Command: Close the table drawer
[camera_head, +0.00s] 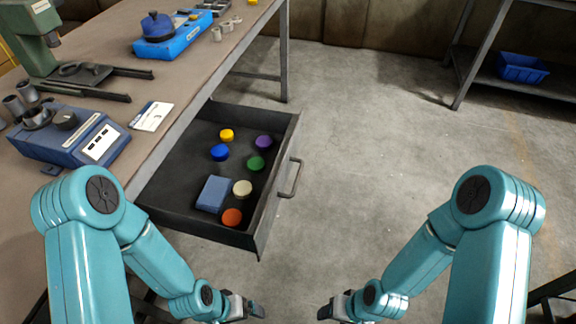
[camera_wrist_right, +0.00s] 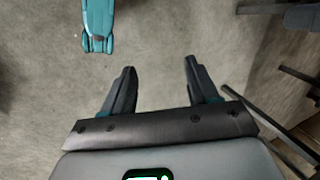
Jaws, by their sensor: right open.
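The table drawer (camera_head: 180,222) is pulled well out from under the brown workbench (camera_head: 185,100) at left in the head view. Its D-shaped handle (camera_head: 291,180) is on the front panel, facing right. Several coloured round caps, such as the purple one (camera_head: 263,142), and a small blue box (camera_head: 213,194) lie inside. My left gripper (camera_head: 256,309) is low in the head view, below the drawer's near corner and apart from it; its jaw gap is not clear. My right gripper (camera_head: 328,311) is to its right, away from the handle. In the right wrist view its fingers (camera_wrist_right: 158,85) are spread and empty.
On the bench stand a blue-grey device (camera_head: 70,138), a white card (camera_head: 152,116), a green machine (camera_head: 45,40) and a blue unit (camera_head: 172,38). A metal shelf (camera_head: 490,82) with a blue bin (camera_head: 522,67) is at back right. The concrete floor (camera_head: 370,140) right of the drawer is clear.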

